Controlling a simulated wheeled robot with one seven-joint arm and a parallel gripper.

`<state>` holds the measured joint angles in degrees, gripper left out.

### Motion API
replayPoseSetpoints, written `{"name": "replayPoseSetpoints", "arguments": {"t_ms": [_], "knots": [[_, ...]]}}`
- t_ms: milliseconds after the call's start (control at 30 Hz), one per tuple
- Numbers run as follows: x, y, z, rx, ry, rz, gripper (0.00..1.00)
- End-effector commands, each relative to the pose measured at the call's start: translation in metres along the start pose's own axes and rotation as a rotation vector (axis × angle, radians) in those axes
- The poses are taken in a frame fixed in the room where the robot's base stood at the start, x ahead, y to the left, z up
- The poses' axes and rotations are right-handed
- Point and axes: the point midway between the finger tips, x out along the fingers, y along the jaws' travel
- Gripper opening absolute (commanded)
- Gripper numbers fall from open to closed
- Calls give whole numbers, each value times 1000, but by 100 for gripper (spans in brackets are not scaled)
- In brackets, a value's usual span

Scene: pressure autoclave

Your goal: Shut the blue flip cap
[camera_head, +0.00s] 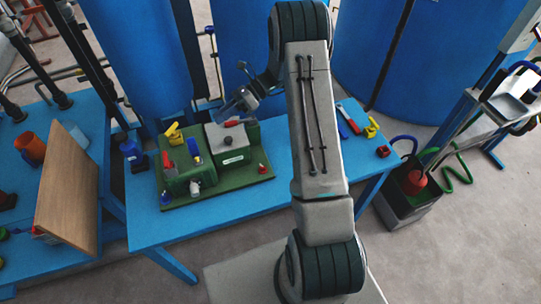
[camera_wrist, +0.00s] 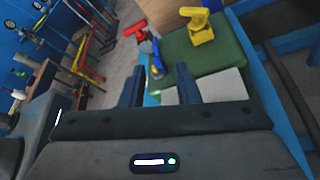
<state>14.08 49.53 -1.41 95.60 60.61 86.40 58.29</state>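The blue flip cap (camera_head: 194,149) stands raised on the green fixture (camera_head: 240,183) on the blue table in the head view. In the wrist view a blue part (camera_wrist: 157,60), which looks like the cap, shows beyond the gap between the fingers. My gripper (camera_head: 227,108) is above the back of the fixture, behind and to the right of the cap, apart from it. The wrist view shows its two fingers (camera_wrist: 160,80) spread with nothing between them. The cap's lower end and hinge are not clear.
Around the cap are a yellow handle (camera_head: 173,131), a red lever (camera_head: 169,160) and a grey-topped block (camera_head: 232,138) with a red handle. A brown board (camera_head: 68,190) stands at the left. Loose coloured parts lie on the table's right. The table's front strip is clear.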

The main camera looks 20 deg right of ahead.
Motion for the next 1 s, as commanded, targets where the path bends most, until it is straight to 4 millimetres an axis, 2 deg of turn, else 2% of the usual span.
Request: {"name": "replayPoseSetpoints", "arguments": {"t_ms": [133,500,1000], "knots": [[-29,0,0,-6,2,-3,29],[-21,47,19,-228,194,3,29],[-20,107,27,-532,440,33,29]]}}
